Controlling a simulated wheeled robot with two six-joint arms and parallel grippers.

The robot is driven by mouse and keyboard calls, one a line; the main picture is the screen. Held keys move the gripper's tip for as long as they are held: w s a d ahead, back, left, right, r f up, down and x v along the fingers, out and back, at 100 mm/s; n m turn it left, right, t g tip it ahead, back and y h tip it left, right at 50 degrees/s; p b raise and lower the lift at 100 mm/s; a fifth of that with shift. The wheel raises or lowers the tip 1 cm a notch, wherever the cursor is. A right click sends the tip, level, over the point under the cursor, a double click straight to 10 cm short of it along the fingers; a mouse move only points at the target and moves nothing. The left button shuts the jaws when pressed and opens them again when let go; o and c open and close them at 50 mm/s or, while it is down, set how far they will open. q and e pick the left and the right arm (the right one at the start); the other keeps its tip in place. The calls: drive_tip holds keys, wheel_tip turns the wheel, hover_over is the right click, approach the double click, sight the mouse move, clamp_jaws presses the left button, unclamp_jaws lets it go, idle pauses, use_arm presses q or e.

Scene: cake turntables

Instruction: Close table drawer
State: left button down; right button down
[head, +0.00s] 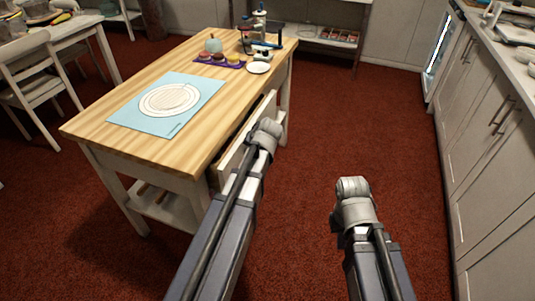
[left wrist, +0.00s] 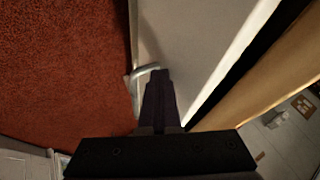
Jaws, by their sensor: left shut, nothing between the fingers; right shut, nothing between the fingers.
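The wooden-topped table (head: 207,60) has a white drawer (head: 229,160) on its right side, standing partly out. In the left wrist view the pale drawer front (left wrist: 185,40) has a metal handle (left wrist: 142,76), and a dark gap shows between the drawer and the wood edge. My left gripper (left wrist: 160,78) is shut and empty, its fingertips over the drawer front beside the handle; I cannot tell if they touch. In the head view my left wrist hides its fingers. My right gripper (head: 353,186) is shut and empty over the red floor, apart from the drawer.
White cabinets (head: 480,140) line the right. Red carpet between them and the table is clear.

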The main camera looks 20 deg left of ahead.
sight(235, 145)
use_arm(q)
drive_tip(key=a, duration=0.5)
drive_tip(key=shift+w+a, duration=0.15)
drive_tip(key=shift+a, duration=0.6)
use_arm(e)
drive_tip(key=shift+d, duration=0.1)
